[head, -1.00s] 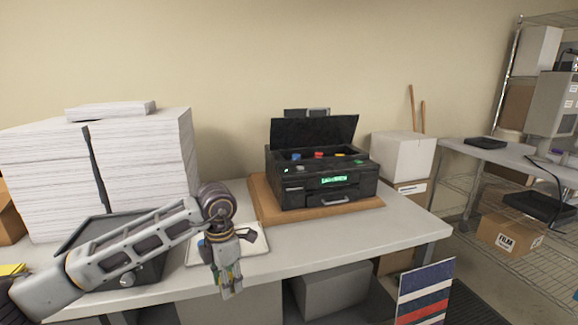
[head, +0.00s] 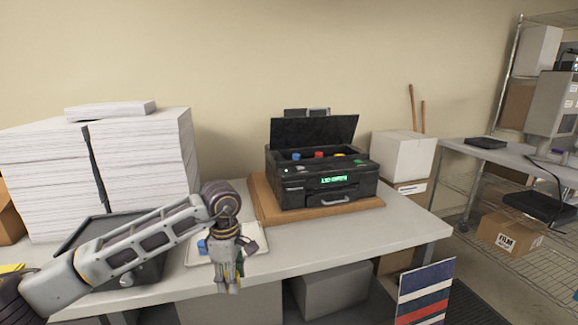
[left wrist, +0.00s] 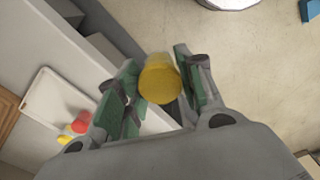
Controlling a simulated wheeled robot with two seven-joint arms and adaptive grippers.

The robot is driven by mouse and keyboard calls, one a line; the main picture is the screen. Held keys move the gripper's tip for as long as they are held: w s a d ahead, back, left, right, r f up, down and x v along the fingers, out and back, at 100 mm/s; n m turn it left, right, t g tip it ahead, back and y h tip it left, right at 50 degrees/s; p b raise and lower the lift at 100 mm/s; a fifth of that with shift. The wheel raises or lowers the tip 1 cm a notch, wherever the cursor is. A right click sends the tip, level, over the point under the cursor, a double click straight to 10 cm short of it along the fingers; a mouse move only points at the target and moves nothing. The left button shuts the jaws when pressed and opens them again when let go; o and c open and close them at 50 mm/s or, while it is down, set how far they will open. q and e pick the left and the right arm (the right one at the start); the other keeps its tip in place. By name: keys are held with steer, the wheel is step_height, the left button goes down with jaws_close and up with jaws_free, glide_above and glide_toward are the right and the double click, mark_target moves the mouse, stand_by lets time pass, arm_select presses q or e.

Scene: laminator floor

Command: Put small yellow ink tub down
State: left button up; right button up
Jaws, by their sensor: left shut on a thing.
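My left gripper (head: 227,284) hangs in front of the table's front edge, beside the white tray (head: 262,238). In the left wrist view the gripper (left wrist: 158,88) is shut on a yellow ink tub (left wrist: 160,78) between its green-padded fingers. In the head view the gripper hides the tub. The white tray (left wrist: 50,98) shows at the left of the wrist view, with a red tub (left wrist: 81,122) and another yellow one (left wrist: 64,139) by its near end. A blue tub (head: 202,247) shows on the tray in the head view. My right gripper is out of view.
A black printer (head: 320,180) with its lid up stands on a wooden board (head: 262,205), with several coloured tubs inside. Tall paper stacks (head: 150,150) stand at the left. Bare table top (head: 380,235) lies to the right of the tray.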

arm_select(q)
steer(key=shift+w+d+m, duration=0.1)
steer(key=shift+w+m, duration=0.1)
steer(key=shift+m, duration=1)
steer(key=shift+w+d+m, duration=0.1)
steer(key=shift+w+m, duration=0.1)
steer(key=shift+m, duration=0.6)
steer(key=shift+w+d+r+m, duration=0.1)
steer(key=shift+w+m, duration=0.05)
steer(key=shift+m, duration=0.55)
steer(key=shift+w+m, duration=0.2)
steer(key=shift+m, duration=0.6)
steer(key=s+a+f+m, duration=0.3)
steer(key=f+m, duration=0.1)
steer(key=f, duration=0.5)
steer(key=s+a+f+m, duration=0.3)
steer(key=a+f+m, duration=0.1)
steer(key=f, duration=0.5)
steer(key=shift+a+m, duration=0.3)
steer(key=shift+m, duration=0.5)
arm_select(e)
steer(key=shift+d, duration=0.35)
